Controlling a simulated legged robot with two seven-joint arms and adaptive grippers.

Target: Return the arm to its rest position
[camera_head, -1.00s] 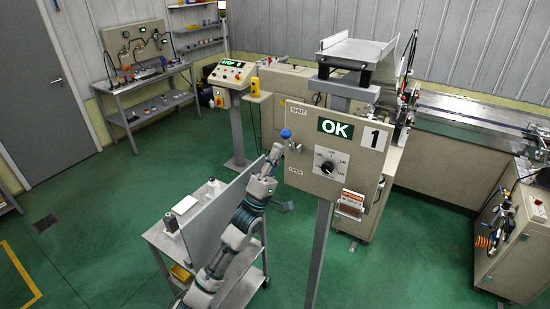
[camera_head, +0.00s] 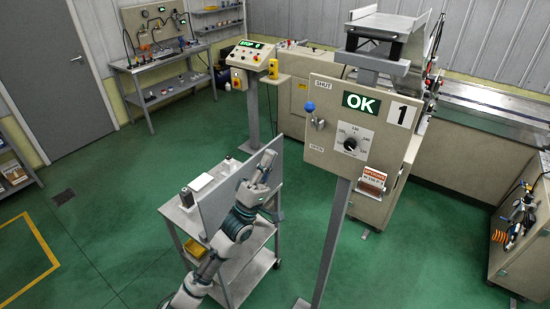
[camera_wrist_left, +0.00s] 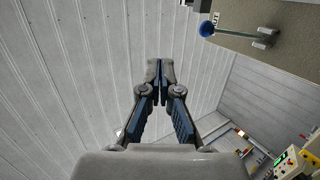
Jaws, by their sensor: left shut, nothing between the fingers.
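My left arm comes up from the bottom of the head view, beside the grey cart. My left gripper (camera_head: 268,160) is at its top end, left of the control panel and apart from it. In the left wrist view the left gripper (camera_wrist_left: 160,75) is shut, its fingertips together with nothing between them. The control panel (camera_head: 325,145) carries an OK display, a dial and a blue-knobbed lever (camera_head: 312,112) near SHUT. The blue knob also shows in the left wrist view (camera_wrist_left: 206,28). My right gripper is in neither view.
The cart (camera_head: 245,262) with an upright grey plate (camera_head: 215,205) stands close to my left arm. The panel's post (camera_head: 328,245) is to the right. Green floor (camera_head: 110,220) is clear on the left.

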